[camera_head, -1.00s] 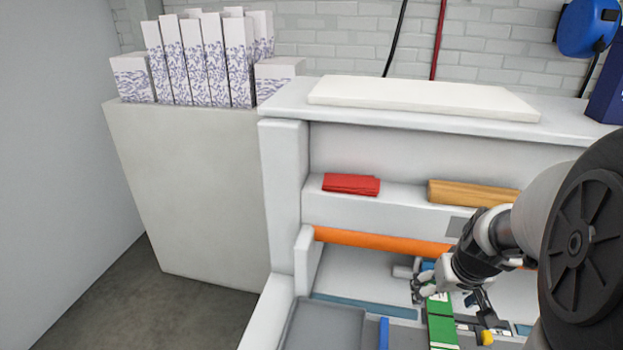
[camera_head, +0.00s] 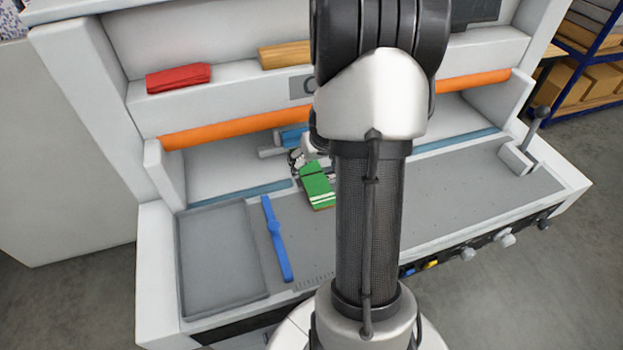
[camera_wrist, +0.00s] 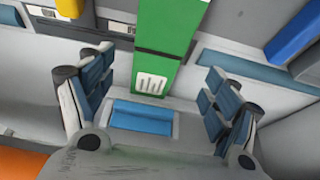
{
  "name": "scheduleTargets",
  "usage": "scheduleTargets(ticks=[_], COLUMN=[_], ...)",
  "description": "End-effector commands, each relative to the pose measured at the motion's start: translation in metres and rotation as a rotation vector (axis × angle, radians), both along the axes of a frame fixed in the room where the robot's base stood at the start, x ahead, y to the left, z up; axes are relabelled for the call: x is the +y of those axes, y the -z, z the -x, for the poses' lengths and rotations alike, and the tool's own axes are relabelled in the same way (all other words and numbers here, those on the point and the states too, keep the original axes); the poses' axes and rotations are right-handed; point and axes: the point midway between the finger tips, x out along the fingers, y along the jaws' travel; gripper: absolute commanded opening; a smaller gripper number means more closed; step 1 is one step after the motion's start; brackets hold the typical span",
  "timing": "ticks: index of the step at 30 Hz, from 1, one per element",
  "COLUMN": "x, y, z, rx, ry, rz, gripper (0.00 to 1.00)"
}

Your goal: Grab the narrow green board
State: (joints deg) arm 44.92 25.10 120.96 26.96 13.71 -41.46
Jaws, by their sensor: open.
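The narrow green board (camera_head: 317,187) lies on the grey bed of the white machine, beside my arm in the head view. It has dark cross lines and a pale end. In the wrist view the green board (camera_wrist: 167,35) runs down from the top edge, and its end with a white printed patch reaches between my fingers. My gripper (camera_wrist: 155,95) is open, with one blue-padded finger on each side of the board and gaps between. In the head view my gripper (camera_head: 306,160) is at the board's far end, partly hidden by my arm.
A blue bar (camera_head: 276,238) lies left of the board, beside a grey tray (camera_head: 220,262). An orange roller (camera_head: 225,131) spans the machine behind. A red cloth (camera_head: 178,78) and a wooden block (camera_head: 284,54) rest on the shelf above. A lever (camera_head: 530,140) stands at right.

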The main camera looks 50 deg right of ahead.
Motion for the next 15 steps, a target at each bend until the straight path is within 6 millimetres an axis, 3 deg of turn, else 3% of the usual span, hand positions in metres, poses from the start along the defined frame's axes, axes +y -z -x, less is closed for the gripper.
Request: scheduleTargets(ticks=[5,15], x=[-0.001,-0.009], y=[0.008,0.053], z=[-0.002,-0.012], rx=[0.0,0.0], ry=[0.0,0.0], rz=[-0.001,-0.001], gripper=[0.82,0.82])
